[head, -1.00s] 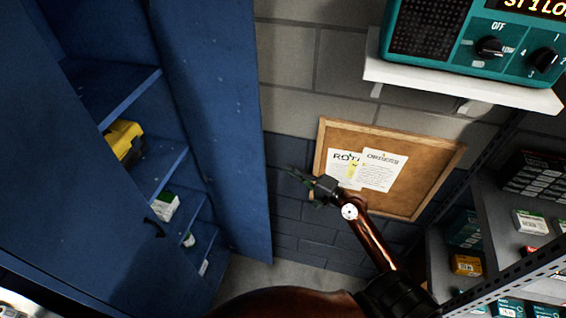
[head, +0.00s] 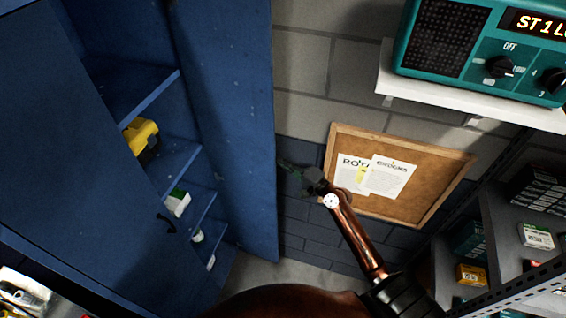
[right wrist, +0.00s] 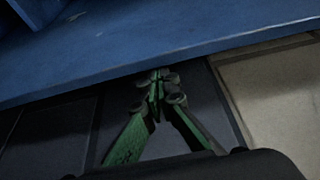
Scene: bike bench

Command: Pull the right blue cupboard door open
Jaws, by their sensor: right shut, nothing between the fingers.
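The right blue cupboard door (head: 230,120) stands swung open in the head view, its free edge toward the block wall. The left blue door (head: 70,150), with a dark handle (head: 167,223), covers the left part of the cupboard. My right gripper (head: 284,163) is shut and empty, beside the right door's free edge, between it and the corkboard. In the right wrist view its green fingers (right wrist: 156,82) meet at the tips, close to the lower edge of a blue panel (right wrist: 170,45); I cannot tell whether they touch it. My left gripper is not in view.
The open cupboard shows shelves (head: 150,95) with a yellow-and-black item (head: 142,138) and small boxes (head: 178,202). A corkboard (head: 425,195) is on the wall, below a teal radio (head: 485,50) on a white shelf (head: 430,97). A metal rack (head: 500,230) with boxes stands at right.

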